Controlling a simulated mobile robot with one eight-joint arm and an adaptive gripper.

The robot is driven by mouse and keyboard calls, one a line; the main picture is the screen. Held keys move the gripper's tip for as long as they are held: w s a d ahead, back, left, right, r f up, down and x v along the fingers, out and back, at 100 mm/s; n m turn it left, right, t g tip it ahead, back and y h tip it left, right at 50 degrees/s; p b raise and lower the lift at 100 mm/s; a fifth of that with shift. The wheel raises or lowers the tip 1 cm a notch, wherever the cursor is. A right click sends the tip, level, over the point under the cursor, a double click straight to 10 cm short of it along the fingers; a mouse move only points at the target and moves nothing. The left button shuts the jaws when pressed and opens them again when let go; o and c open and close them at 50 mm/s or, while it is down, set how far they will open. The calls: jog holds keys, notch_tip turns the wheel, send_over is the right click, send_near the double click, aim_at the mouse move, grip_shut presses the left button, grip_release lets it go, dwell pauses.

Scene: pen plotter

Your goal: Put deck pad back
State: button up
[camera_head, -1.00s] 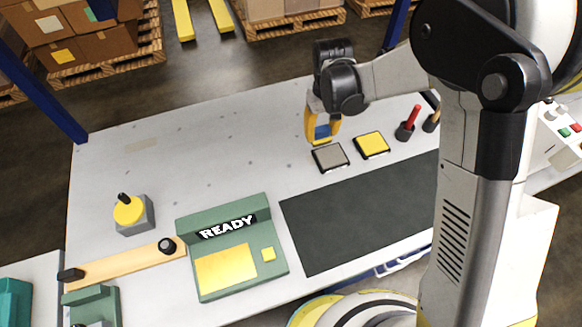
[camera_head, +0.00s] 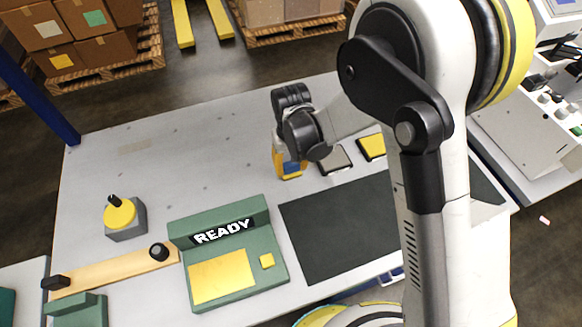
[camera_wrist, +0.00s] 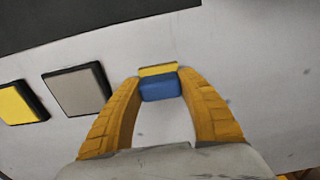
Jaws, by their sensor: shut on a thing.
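My gripper (camera_head: 288,168) is shut on a small blue block (camera_wrist: 160,88) with a yellow strip (camera_wrist: 158,69) along its far side. The block is pinched between the yellow fingertips, low over the table; whether it touches the tabletop I cannot tell. A grey square pad (camera_head: 334,161) with a dark border lies just right of the gripper, apart from it; in the wrist view the grey pad (camera_wrist: 78,92) is at left. A yellow square pad (camera_head: 371,147) lies beyond it, partly hidden by my arm. No label shows which of these is the deck pad.
A dark mat (camera_head: 335,232) lies in front of the gripper. A green console (camera_head: 262,239) reading READY stands front left. The tabletop behind the console is clear.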

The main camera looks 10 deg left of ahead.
jog(key=shift+f, duration=0.1)
jog(key=o, duration=1.1)
jog(key=shift+c, duration=0.2)
notch_tip(320, 180, up, 12)
jog(key=p, duration=0.4)
jog(key=shift+r, duration=0.2)
jog(key=shift+d, duration=0.1)
